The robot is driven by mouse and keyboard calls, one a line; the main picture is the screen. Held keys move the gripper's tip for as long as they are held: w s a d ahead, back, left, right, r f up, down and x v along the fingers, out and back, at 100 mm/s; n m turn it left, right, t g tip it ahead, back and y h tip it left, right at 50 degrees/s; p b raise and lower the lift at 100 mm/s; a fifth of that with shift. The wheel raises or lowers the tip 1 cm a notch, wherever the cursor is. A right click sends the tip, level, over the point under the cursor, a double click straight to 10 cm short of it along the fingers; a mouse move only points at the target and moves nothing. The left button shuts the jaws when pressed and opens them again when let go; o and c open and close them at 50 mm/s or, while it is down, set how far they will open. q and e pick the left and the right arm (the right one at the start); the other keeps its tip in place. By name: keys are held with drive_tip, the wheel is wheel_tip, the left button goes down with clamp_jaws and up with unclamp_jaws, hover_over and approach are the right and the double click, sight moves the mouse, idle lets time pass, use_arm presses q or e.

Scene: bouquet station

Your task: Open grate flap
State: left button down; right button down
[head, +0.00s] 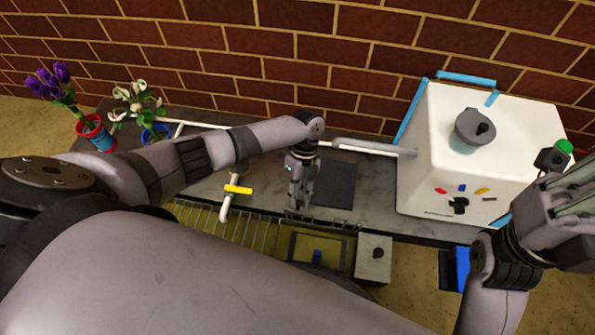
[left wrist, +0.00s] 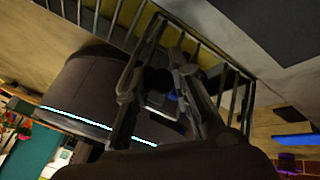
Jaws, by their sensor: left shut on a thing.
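The metal grate (head: 215,224) runs along the front of the dark counter, over a yellowish trough. Its barred flap (left wrist: 246,97) frames my left gripper (left wrist: 168,88) in the left wrist view. In the head view, my left gripper (head: 298,205) points down at the flap's back edge, right of the grate bars. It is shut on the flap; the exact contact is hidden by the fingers. A blue piece (head: 317,256) shows in the yellowish opening below. My right gripper (head: 570,195) is raised at the right edge, away from the grate; its finger gap is unclear.
A white box (head: 440,150) with a grey knob stands on the counter's right. A yellow-handled pipe (head: 238,190) is left of my left gripper. Purple flowers (head: 62,85) and white flowers (head: 137,100) stand far left. A grey block (head: 373,257) is right of the opening.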

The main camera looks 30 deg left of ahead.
use_arm(q)
drive_tip(key=shift+w+d+f, duration=0.1)
drive_tip(key=shift+d, duration=0.25)
drive_tip(key=c, duration=1.4)
unclamp_jaws()
drive_tip(key=shift+a, duration=0.1)
drive_tip(key=v, duration=1.2)
drive_tip(key=shift+c, duration=0.2)
